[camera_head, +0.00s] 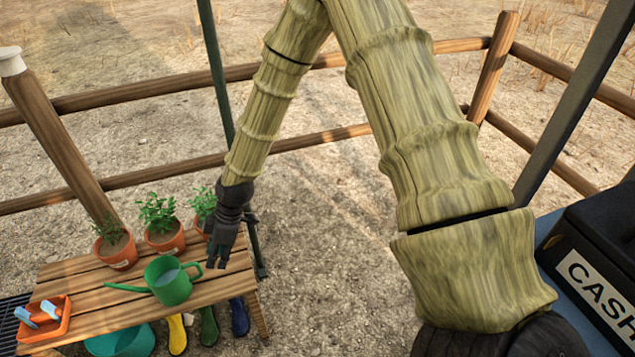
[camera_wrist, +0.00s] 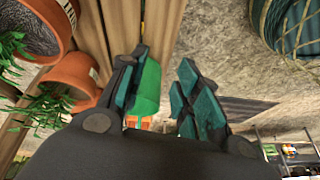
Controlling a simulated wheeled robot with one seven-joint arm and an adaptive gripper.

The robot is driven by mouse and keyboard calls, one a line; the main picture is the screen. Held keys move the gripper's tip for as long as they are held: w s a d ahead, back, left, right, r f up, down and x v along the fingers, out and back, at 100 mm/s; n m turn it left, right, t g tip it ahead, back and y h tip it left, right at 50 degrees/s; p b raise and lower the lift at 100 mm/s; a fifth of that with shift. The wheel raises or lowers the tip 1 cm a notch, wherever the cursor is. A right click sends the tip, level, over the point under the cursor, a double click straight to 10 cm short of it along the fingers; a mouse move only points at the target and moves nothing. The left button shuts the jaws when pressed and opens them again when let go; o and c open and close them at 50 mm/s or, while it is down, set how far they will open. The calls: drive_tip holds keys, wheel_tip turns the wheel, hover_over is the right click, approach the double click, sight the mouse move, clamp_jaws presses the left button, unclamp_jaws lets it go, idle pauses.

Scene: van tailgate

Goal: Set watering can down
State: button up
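The green watering can (camera_head: 170,283) stands upright on the wooden slatted table (camera_head: 105,299), with its spout to the left and its handle to the right. My gripper (camera_head: 217,262) is just right of and slightly behind the handle, fingers pointing down. In the wrist view my gripper (camera_wrist: 163,62) has its two fingers apart with nothing gripped between them. Part of the green can (camera_wrist: 148,85) shows beyond the gap, close to the left finger. Whether a finger touches the handle cannot be told.
Several potted plants, such as the middle pot (camera_head: 165,238), stand along the table's back edge. An orange tray (camera_head: 43,318) with hand tools lies at the left. A teal tub (camera_head: 120,340) and boots (camera_head: 208,325) are below. A green post (camera_head: 222,90) rises behind my gripper.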

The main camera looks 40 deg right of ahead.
drive_tip(key=s+d+f+m+h, duration=0.1)
drive_tip(key=s+f+m, duration=0.2)
drive_tip(key=s+f, duration=0.35)
drive_tip(key=s+d+f+m, duration=0.2)
drive_tip(key=s+f+m, duration=0.1)
drive_tip(key=s+f, duration=0.4)
drive_tip(key=s+d+f+m+h, duration=0.1)
drive_tip(key=s+d+f+m, duration=0.1)
drive_tip(key=s, duration=0.8)
drive_tip(key=s+d+f+m+g+h, duration=0.1)
drive_tip(key=s+d+m, duration=0.4)
drive_tip(key=s, duration=0.5)
drive_tip(key=shift+f+h, duration=0.5)
drive_tip(key=shift+h, duration=0.2)
drive_tip(key=shift+r, duration=0.1)
wheel_tip(320, 180, up, 16)
drive_tip(key=p, duration=1.6)
